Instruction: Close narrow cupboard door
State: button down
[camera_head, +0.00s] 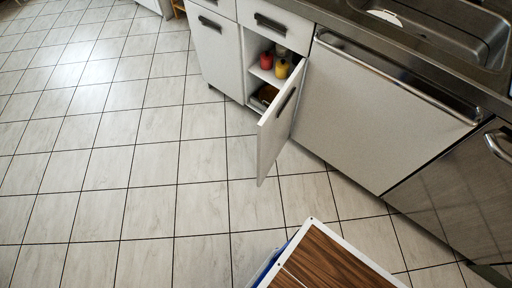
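The narrow cupboard door (277,130) is white with a dark handle (286,101). It stands wide open, swung out from the cabinet front into the room, hinged on its right side next to the wide white panel. The open cupboard (256,76) behind it shows shelves with a red item (266,61), a yellow item (282,69) and a dark item (267,94) on the lower shelf. The door hides part of the inside. My gripper is not in view.
A wide white panel with a metal bar (397,75) and a dark glossy front (460,195) stand to the right. A sink (440,25) is above. The tiled floor (120,150) is clear on the left.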

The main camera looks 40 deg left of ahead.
aim_at(274, 129)
jog(key=k, duration=0.55)
jog(key=u, duration=1.2)
jog(key=i, duration=0.5)
